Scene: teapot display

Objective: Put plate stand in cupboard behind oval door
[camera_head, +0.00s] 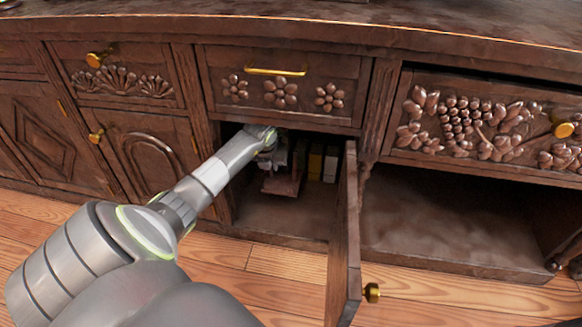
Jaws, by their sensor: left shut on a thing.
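My left arm reaches from the lower left into the open middle cupboard (290,222). My left gripper (274,158) is inside, below the drawer, and is shut on a brown wooden piece, seemingly the plate stand (283,184). The stand appears held above the cupboard floor; the wrist hides part of it and the fingertips are hard to make out. The cupboard's door (343,240) stands open toward me, nearly edge-on, with a brass knob (372,292). Its panel carving is not visible. A closed door with a rounded carved panel (155,160) is to the left. My right gripper is not in view.
Yellow and white upright items (322,163) stand at the back right of the cupboard. The open door borders the space on the right. A drawer with a brass handle (275,71) is above. An open, empty-looking compartment (450,225) lies to the right.

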